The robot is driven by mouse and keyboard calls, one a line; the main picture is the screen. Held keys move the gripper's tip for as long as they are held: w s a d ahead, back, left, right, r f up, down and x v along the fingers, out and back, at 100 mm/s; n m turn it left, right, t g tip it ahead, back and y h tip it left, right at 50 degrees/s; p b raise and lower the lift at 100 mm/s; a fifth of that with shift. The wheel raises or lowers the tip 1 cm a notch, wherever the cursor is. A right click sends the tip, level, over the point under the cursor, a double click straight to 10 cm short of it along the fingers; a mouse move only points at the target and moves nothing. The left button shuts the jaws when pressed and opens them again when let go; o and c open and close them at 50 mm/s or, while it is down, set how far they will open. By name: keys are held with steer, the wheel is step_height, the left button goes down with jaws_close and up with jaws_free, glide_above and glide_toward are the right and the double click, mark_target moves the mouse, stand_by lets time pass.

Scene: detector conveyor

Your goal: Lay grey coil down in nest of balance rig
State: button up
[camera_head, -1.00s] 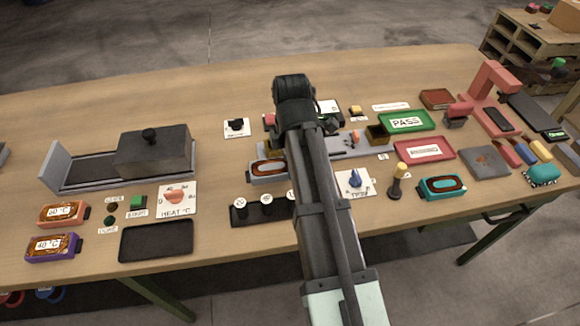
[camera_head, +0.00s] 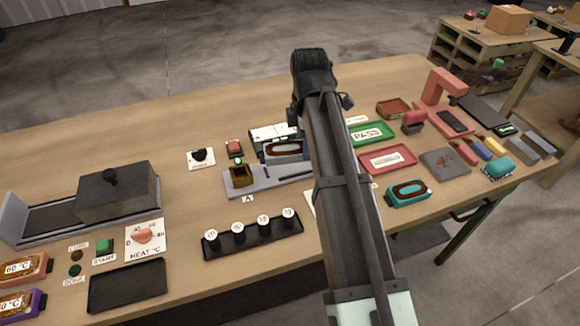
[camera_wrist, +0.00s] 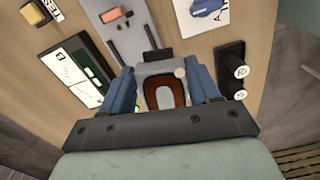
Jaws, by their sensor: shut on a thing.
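The grey coil (camera_head: 286,149), a grey block with a red-brown oval winding, is between my gripper's blue fingers (camera_wrist: 165,90). The wrist view shows the coil (camera_wrist: 165,92) close up with both fingers against its sides. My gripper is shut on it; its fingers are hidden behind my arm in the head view. The coil seems raised, behind the rail of the balance rig (camera_head: 270,184) in the head view. The rig's rail also shows beyond the coil in the wrist view (camera_wrist: 135,40). The left nest (camera_head: 240,174), brass-brown, looks empty. My arm hides the rig's right part.
A black tray of white-topped weights (camera_head: 252,234) stands in front of the rig. A red button (camera_head: 234,148) and a black knob card (camera_head: 201,157) lie behind-left. Green (camera_head: 370,133) and red (camera_head: 387,160) trays and a teal coil (camera_head: 408,192) are right.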

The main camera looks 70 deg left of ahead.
steer(key=w+a+r, duration=0.1)
steer(key=w+a, duration=0.2)
steer(key=a, duration=0.2)
steer(key=shift+n, duration=0.9)
steer(key=shift+f, duration=5)
steer(key=o, duration=1.3)
steer(key=shift+f, duration=0.15)
steer(key=shift+c, duration=0.2)
step_height(320, 180, up, 12)
